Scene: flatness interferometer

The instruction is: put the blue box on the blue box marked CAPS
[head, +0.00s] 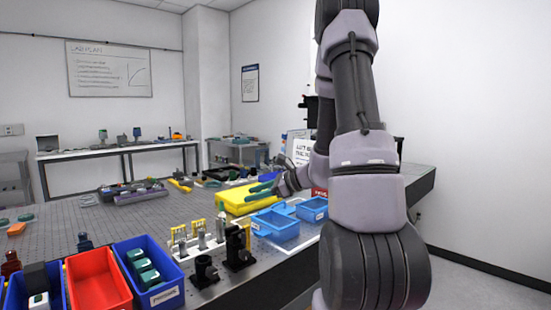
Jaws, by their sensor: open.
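My gripper (261,191) is open, with its teal fingers pointing left above the yellow case (238,203). I see nothing between its fingers. Two light blue open boxes stand on the right part of the table: one nearer (275,228) and one to its right (314,211), both with small white labels. Another light blue piece (284,208) shows just behind them, below my gripper; I cannot tell its full shape. The labels are too small to read, so I cannot tell which box is marked CAPS. My arm hides part of the table at the right.
A darker blue bin (163,297) with dark green parts and a red bin (95,281) stand at the front left. Small posts and black mounts (239,250) stand left of the light blue boxes. The perforated tabletop (130,222) is mostly clear at centre left.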

